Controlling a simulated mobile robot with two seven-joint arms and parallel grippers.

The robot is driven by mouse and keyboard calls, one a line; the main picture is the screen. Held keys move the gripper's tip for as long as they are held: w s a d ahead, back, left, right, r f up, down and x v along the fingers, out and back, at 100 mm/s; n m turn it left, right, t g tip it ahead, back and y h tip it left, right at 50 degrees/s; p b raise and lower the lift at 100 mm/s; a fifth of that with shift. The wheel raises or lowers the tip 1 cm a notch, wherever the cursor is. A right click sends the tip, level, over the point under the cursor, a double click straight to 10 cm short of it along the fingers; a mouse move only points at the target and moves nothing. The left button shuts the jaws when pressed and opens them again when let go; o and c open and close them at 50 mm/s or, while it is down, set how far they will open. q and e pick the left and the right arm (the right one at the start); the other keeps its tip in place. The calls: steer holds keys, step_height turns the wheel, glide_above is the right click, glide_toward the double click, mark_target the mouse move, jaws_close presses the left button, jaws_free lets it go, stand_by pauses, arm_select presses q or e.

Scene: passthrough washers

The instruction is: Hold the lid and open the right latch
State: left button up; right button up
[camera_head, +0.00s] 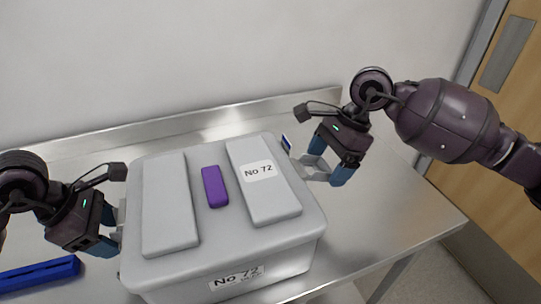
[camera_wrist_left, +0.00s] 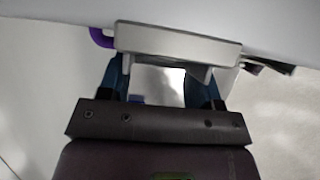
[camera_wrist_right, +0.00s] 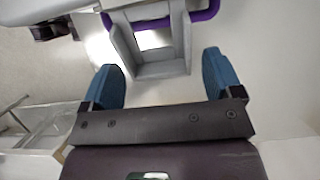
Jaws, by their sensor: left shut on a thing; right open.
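The grey box (camera_head: 223,270) has a grey lid (camera_head: 211,235) on it, with a purple handle (camera_head: 214,187) and a "No 72" label. My left gripper (camera_head: 112,240) is at the box's left side. In the left wrist view its blue fingers are shut on the grey left latch (camera_wrist_left: 178,40). My right gripper (camera_head: 318,165) is open beside the box's right side. In the right wrist view the grey right latch (camera_wrist_right: 160,70) sticks out from the box, beyond and between the blue fingertips, apparently untouched. A purple strip (camera_wrist_right: 205,14) shows behind it.
The box stands on a shiny metal table (camera_head: 395,215) with a raised back edge against a pale wall (camera_head: 180,60). A blue object (camera_head: 40,273) lies left of the box. A wooden door (camera_head: 495,125) is at the right. The table right of the box is clear.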

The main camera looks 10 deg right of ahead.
mark_target(323, 170)
steer(key=c, duration=1.3)
steer(key=shift+a+r+t+h, duration=0.2)
steer(key=shift+r+h, duration=0.5)
steer(key=shift+h, duration=0.5)
steer(key=shift+a+r+t+h, duration=0.1)
steer(key=shift+r+t+h, duration=0.1)
steer(key=shift+r+h, duration=0.75)
steer(key=shift+f+h, duration=0.25)
steer(key=shift+f, duration=0.05)
steer(key=o, duration=1.3)
step_height(323, 170, up, 12)
steer(key=shift+a, duration=0.15)
